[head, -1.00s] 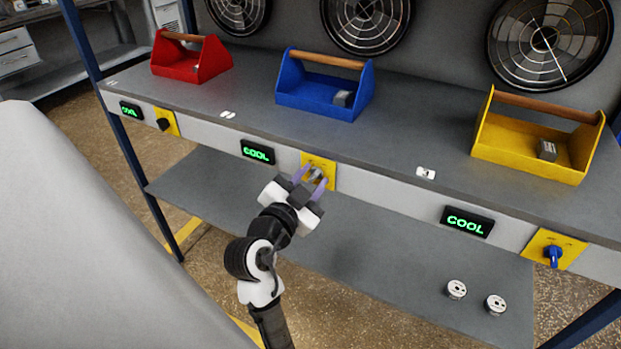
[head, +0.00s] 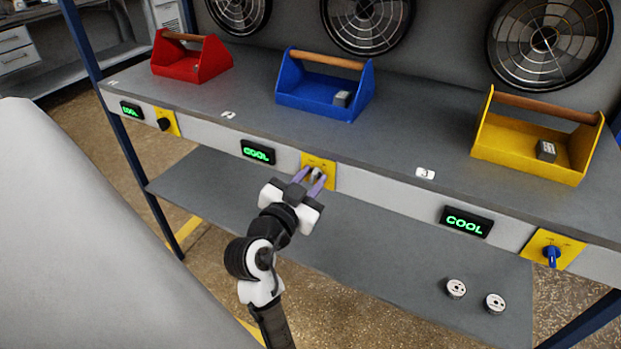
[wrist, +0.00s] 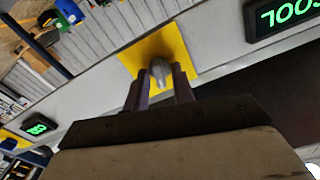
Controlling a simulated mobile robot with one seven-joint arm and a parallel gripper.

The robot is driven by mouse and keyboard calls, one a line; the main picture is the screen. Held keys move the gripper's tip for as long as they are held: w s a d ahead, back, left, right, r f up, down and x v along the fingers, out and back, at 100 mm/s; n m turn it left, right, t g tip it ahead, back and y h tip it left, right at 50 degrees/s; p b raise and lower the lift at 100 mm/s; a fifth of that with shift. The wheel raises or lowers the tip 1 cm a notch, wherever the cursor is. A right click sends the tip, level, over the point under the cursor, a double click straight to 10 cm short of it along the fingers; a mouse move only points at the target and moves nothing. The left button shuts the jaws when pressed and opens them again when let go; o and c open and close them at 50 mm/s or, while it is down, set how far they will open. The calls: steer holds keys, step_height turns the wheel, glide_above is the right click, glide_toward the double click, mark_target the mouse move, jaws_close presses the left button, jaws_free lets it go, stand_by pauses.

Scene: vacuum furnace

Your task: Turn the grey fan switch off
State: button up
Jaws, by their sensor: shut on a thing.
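The grey fan switch (head: 317,173) is a small knob on a yellow plate (head: 328,165) in the middle of the bench's front panel. My gripper (head: 311,179) is at the switch with its two purple fingers on either side of the knob, shut on it. In the wrist view the grey knob (wrist: 160,69) shows between the fingertips (wrist: 160,82), in front of the yellow plate (wrist: 180,45). The fingers partly hide the knob, so I cannot tell its exact setting.
A black switch (head: 164,124) is on the left plate and a blue switch (head: 552,254) on the right plate. Green COOL displays (head: 258,152) line the panel. Red (head: 215,58), blue (head: 300,95) and yellow (head: 520,165) toolboxes stand on the bench. Several fans are behind; a lower shelf (head: 380,240) lies below.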

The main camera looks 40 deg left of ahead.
steer(key=n+p, duration=0.1)
steer(key=n, duration=0.3)
steer(key=shift+n+p, duration=0.3)
steer(key=n+p, duration=0.2)
steer(key=n, duration=0.2)
steer(key=shift+a, duration=0.1)
steer(key=shift+n, duration=0.3)
steer(key=o, duration=0.6)
steer(key=shift+o, duration=0.2)
steer(key=shift+s, duration=0.1)
steer(key=b+v, duration=0.3)
steer(key=v, duration=1)
steer(key=shift+s, duration=0.4)
steer(key=shift+f, duration=0.1)
